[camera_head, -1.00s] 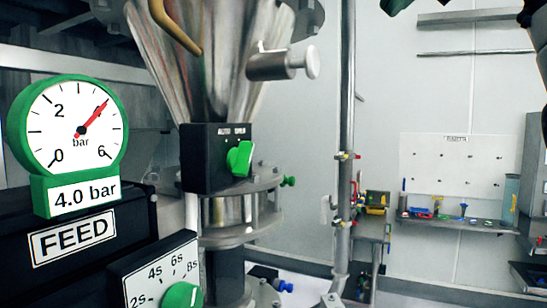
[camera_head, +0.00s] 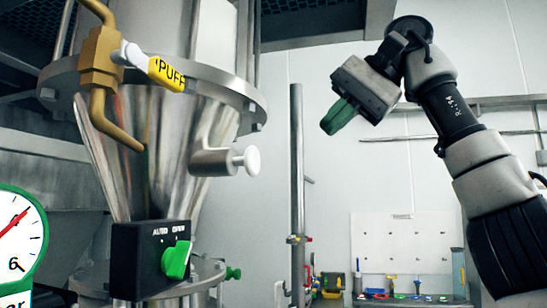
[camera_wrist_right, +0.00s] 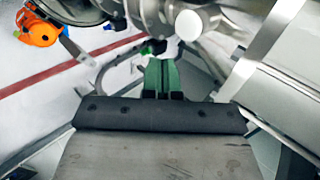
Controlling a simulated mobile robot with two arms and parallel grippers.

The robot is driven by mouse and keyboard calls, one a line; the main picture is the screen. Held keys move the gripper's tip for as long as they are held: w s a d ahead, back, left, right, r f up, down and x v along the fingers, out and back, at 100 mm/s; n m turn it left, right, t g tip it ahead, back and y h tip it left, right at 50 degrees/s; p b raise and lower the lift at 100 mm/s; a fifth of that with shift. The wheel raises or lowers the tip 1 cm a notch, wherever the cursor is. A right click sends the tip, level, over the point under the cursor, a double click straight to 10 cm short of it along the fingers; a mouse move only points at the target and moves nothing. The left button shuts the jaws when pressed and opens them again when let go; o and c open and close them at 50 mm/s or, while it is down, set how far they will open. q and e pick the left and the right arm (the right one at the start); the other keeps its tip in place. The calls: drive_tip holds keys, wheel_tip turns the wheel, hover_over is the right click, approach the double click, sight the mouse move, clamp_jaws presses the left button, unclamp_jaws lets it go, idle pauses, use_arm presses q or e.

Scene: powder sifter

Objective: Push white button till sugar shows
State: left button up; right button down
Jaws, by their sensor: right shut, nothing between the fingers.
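The white button (camera_head: 252,161) is a round cap on a short metal cylinder on the side of the steel hopper (camera_head: 205,130). My right gripper (camera_head: 340,117) has green fingertips, shut and empty, above and to the right of the button and apart from it in the head view. In the right wrist view the shut green fingers (camera_wrist_right: 161,76) point up the picture, and a white round cap (camera_wrist_right: 190,25), seemingly the button, shows just beyond them. No sugar can be made out. My left gripper is in neither view.
A black box (camera_head: 140,262) with a green knob (camera_head: 176,260) sits below the button. A yellow-labelled valve lever (camera_head: 166,74) is at upper left. A vertical pole (camera_head: 297,200) stands behind. A pegboard (camera_head: 400,240) hangs on the far wall.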

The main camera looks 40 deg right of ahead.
sight(257, 173)
drive_tip(key=w+a+f, duration=0.1)
drive_tip(key=w+a, duration=0.1)
drive_tip(key=w+a+f, duration=0.2)
drive_tip(key=w, duration=0.1)
drive_tip(key=w+a+f, duration=0.2)
drive_tip(key=shift+w+a+f, duration=0.1)
drive_tip(key=shift+w+a, duration=0.05)
drive_tip(key=shift+a, duration=0.1)
